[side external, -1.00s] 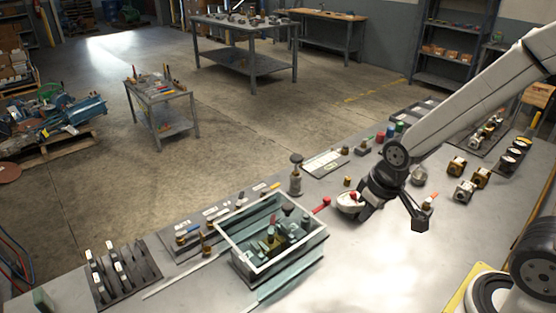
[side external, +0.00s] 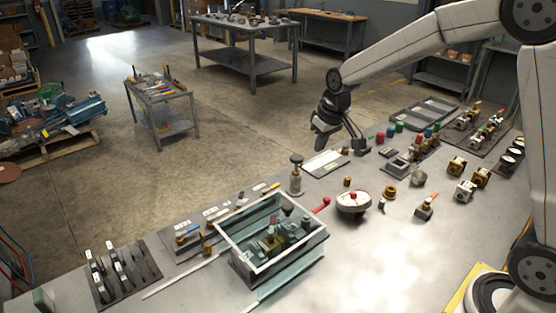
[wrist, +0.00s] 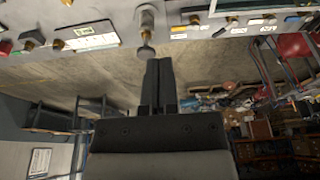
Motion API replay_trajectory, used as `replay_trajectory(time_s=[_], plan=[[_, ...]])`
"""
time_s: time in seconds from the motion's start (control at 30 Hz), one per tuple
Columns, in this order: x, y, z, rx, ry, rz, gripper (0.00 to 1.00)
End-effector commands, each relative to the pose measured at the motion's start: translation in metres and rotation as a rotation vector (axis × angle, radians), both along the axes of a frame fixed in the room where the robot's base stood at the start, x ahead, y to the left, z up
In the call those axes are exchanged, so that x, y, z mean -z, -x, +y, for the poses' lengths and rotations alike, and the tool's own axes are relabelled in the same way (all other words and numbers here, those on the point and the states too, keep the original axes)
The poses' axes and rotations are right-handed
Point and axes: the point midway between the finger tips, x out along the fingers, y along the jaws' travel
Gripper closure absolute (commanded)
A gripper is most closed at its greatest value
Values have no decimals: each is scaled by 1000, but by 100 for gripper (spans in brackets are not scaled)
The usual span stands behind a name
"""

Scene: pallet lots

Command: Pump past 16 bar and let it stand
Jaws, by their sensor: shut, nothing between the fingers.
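The pump-like upright fitting (side external: 296,180) has a pale body and a dark round knob on top. It stands near the table's far edge, and shows upside down in the wrist view (wrist: 146,20). My gripper (side external: 318,146) is raised above and to the right of it in the side view. Its fingers are shut and empty; in the wrist view the fingertips (wrist: 159,62) appear close to the knob, though the gap in depth is unclear. A white round piece with a red centre (side external: 353,203) sits nearer the front. A red-ended lever (side external: 321,205) lies beside it. No pressure reading is legible.
A clear-walled tank (side external: 245,262) with fittings inside stands front left of the pump. A dark rack (side external: 128,272) lies further left. Several small valves and coloured caps (side external: 402,128) stand to the right. The front middle of the bench is clear.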

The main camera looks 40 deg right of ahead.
Motion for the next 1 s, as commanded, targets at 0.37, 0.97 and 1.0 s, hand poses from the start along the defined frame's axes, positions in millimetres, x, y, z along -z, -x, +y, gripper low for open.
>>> replay_trajectory(time_s=[0.37,0.97,1.0], plan=[[-27,-60,-25,0,-1,-16,100],[-42,-90,-40,-5,0,-24,100],[-42,-90,-40,-5,0,-24,100]])
